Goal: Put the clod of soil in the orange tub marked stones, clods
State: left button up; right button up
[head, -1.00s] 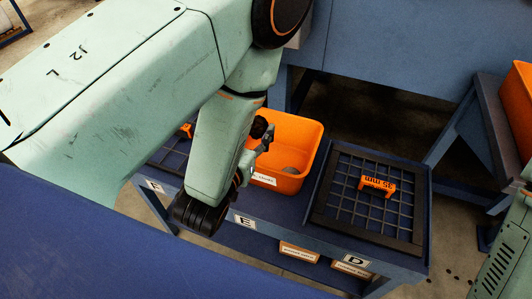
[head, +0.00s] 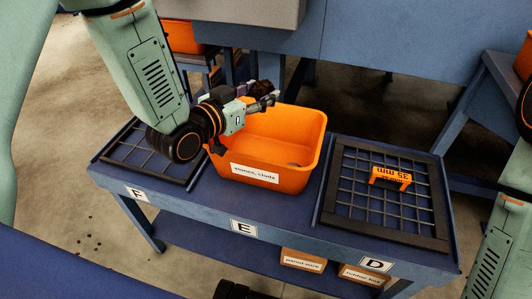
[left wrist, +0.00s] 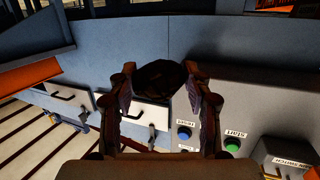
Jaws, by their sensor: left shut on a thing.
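The orange tub (head: 268,182) stands on the blue bench in the middle of the head view. Its front label reads "stones, clods", and a small grey lump lies on its floor. My left gripper (head: 263,94) is above the tub's back left part. It is shut on the dark brown clod of soil (head: 260,87), partly hidden behind the fingers. In the left wrist view the clod (left wrist: 160,79) sits between the two fingertips. My right gripper is not in view; only part of the right arm shows at the right edge.
Sizing grids lie on both sides of the tub: one (head: 130,150) left, one (head: 340,200) right with an orange 35 mm handle (head: 390,178). Labelled boxes (head: 303,260) stand on the lower shelf. A blue machine (head: 390,40) rises behind. A control panel (left wrist: 235,105) shows in the wrist view.

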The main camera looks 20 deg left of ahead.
pick_arm(q)
jog(key=shift+d+f+b, duration=0.2)
jog(key=shift+f+b, duration=0.1)
jog(key=shift+f, duration=0.15)
jog(key=shift+f+b, duration=0.35)
jog(key=shift+f, duration=0.05)
jog(key=f+b, duration=0.3)
jog(key=shift+a+f, duration=0.3)
jog(key=shift+f, duration=0.05)
jog(key=shift+s, duration=0.1)
jog(key=o, duration=1.1)
jog(key=shift+d, duration=0.1)
jog(key=shift+o, duration=0.8)
